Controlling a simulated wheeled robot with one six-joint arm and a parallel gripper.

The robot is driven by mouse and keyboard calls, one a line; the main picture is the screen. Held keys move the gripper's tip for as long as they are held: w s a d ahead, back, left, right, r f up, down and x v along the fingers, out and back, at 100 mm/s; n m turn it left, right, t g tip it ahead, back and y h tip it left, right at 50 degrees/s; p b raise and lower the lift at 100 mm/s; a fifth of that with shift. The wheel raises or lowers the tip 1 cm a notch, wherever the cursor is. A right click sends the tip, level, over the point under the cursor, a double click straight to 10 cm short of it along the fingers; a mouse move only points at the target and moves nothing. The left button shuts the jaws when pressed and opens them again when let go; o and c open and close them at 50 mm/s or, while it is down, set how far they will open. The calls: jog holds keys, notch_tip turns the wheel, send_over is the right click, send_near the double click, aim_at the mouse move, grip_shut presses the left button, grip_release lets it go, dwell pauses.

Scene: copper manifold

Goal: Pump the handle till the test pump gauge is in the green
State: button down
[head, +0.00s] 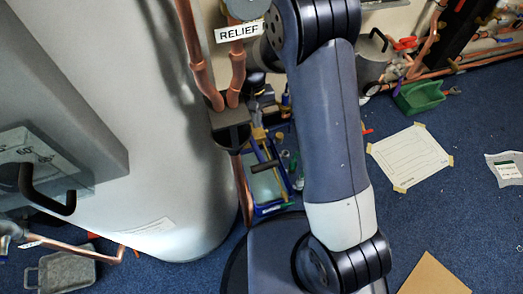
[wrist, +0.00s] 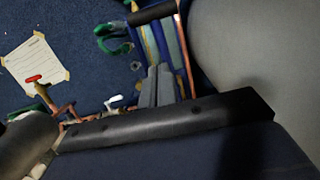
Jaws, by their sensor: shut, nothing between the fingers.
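The test pump (head: 266,187), with a blue-edged tray, stands low on the floor beside the large pale cylinder in the head view. A dark bar that looks like its handle (head: 264,165) crosses above the tray. In the wrist view the pump (wrist: 180,55) is at upper middle, with the dark handle bar (wrist: 152,13) at the top edge. My gripper (wrist: 158,68) shows there as two grey fingers close together, shut and empty. In the picture its tips lie below the handle bar, apart from it. In the head view my gripper is out of sight. I cannot make out the pump's gauge.
The pale cylinder (head: 170,130) fills the left, with copper pipes (head: 238,80) and a RELIEF label (head: 238,31) nearby. A green tray (head: 420,95) and a taped paper sheet (head: 409,157) lie on the blue carpet at right. Open carpet lies around the sheet.

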jog(key=shift+f, duration=0.1)
jog(key=b, duration=0.3)
send_over(263, 161)
jog(key=w+a, duration=0.1)
jog(key=w, duration=0.3)
notch_tip(263, 161, down, 10)
jog(key=shift+s+a+f, duration=0.1)
jog(key=shift+s+d+f+b, duration=0.2)
jog(key=shift+s+f, duration=0.1)
jog(key=shift+s, duration=0.2)
jog(key=shift+s+d+f+b, duration=0.1)
jog(key=shift+s+f+b, duration=0.15)
jog(key=shift+s, duration=0.25)
jog(key=shift+s+d+f, duration=0.1)
jog(key=shift+s+f, duration=0.2)
jog(key=shift+s, duration=0.25)
